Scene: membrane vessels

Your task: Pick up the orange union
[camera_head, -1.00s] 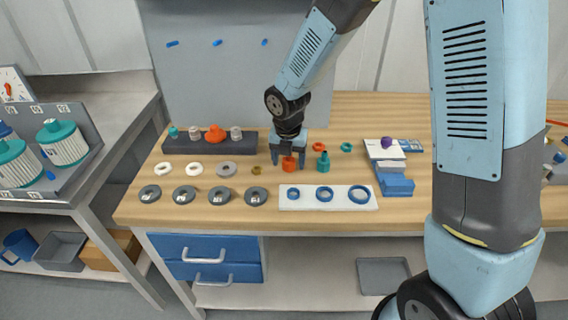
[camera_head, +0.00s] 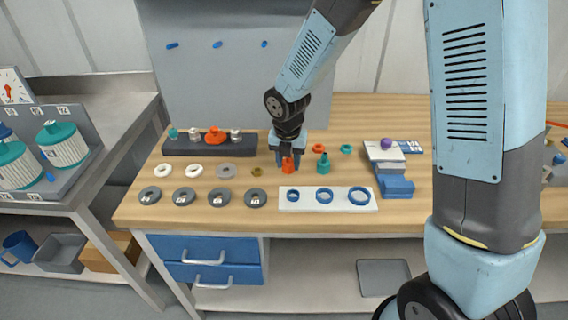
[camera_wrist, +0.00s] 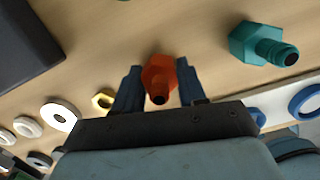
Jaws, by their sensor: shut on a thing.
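The orange union (camera_head: 287,164) is between the fingers of my gripper (camera_head: 287,160), over the middle of the wooden bench. In the wrist view the orange union (camera_wrist: 159,78) has a hex body and a round nozzle end, and both dark blue fingers of my gripper (camera_wrist: 158,88) press on its sides. My gripper is shut on it. I cannot tell whether its base touches the bench.
A teal fitting (camera_head: 322,163) stands just right of my gripper. A white board with blue rings (camera_head: 324,195) lies in front. Grey rings (camera_head: 255,198) and white rings (camera_head: 194,170) lie to the left. A dark rack (camera_head: 180,149) stands behind left.

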